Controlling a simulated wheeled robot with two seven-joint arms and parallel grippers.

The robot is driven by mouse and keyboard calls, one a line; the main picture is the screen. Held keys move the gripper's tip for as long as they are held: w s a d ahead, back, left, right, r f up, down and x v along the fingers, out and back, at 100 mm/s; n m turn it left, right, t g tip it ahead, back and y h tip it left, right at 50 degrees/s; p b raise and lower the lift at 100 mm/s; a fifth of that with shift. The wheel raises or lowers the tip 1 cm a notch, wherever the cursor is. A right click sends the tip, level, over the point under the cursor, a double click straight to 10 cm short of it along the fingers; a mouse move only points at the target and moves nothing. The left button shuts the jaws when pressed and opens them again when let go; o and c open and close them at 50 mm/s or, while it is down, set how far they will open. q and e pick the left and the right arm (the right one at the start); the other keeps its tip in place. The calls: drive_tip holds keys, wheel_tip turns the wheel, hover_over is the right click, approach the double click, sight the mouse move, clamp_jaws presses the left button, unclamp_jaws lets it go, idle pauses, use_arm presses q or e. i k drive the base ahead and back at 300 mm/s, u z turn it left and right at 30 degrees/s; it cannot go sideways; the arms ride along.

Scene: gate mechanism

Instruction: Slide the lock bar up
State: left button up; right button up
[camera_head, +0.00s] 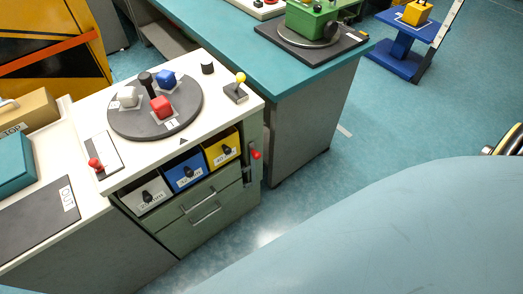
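A red knob (256,155) sticks out at the right front edge of the cabinet, next to the yellow drawer. It sits on a narrow upright grey-green strip (248,172), which looks like the lock bar, though I cannot be certain. The strip stands beside the drawer fronts. Neither my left gripper nor my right gripper shows in the head view, so nothing is seen touching the knob or the strip.
The white cabinet top carries a dark turntable (187,123) with white, red and blue cubes, a red-knobbed lever (95,164) and a yellow-knobbed lever (240,78). White, blue (186,171) and yellow (222,148) drawers sit below.

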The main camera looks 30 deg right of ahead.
sight(254, 155)
drive_tip(key=k, duration=0.35)
drive_tip(key=z, duration=0.75)
drive_tip(key=i, duration=0.5)
drive_tip(key=z, duration=0.05)
